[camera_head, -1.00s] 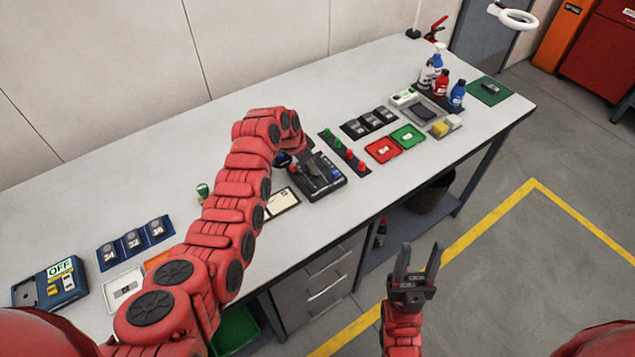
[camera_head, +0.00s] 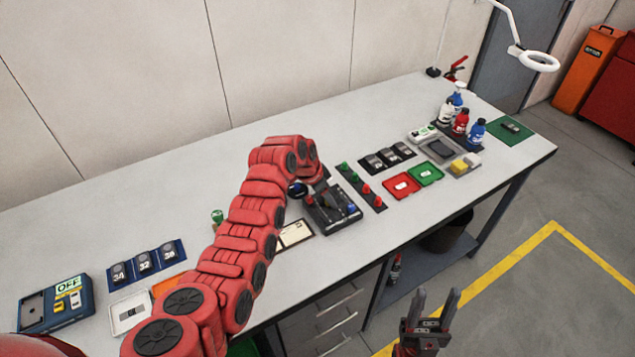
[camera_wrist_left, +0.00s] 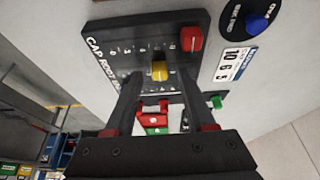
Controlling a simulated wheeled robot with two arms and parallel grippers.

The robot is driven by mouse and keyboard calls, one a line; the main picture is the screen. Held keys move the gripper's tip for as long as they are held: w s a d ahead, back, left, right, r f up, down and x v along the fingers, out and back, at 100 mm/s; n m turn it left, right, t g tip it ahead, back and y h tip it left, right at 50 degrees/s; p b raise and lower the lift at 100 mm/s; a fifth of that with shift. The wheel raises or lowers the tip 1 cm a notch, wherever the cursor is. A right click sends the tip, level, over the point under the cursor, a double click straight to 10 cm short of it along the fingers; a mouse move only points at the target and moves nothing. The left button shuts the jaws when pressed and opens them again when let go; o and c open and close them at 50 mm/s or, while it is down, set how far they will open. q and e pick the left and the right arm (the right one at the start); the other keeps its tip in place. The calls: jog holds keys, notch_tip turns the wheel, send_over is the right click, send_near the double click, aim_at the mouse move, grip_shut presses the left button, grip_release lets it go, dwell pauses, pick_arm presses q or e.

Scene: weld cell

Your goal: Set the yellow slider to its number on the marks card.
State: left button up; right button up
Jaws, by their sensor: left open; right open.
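The black slider panel (camera_head: 322,221) lies on the bench beneath my left arm. In the left wrist view the panel (camera_wrist_left: 118,62) carries a yellow slider (camera_wrist_left: 159,70) and a red slider (camera_wrist_left: 190,39) along marked slots. My left gripper (camera_wrist_left: 158,82) is open, its two fingers either side of the yellow slider in the picture; contact cannot be told. In the head view this gripper is largely hidden by its arm. A pale card (camera_head: 295,234), its writing too small to read, lies left of the panel. My right gripper (camera_head: 436,299) is open and empty before the bench.
A blue knob (camera_wrist_left: 257,23) and a white number strip (camera_wrist_left: 236,62) sit beside the sliders. A strip of green and red knobs (camera_head: 360,186) lies right of the panel, then red (camera_head: 401,186) and green trays (camera_head: 425,173). Bottles (camera_head: 461,122) stand farther right.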

pick_arm(q)
jog(key=p+v, duration=0.1)
jog(key=v, duration=1.6)
jog(key=shift+d, duration=0.1)
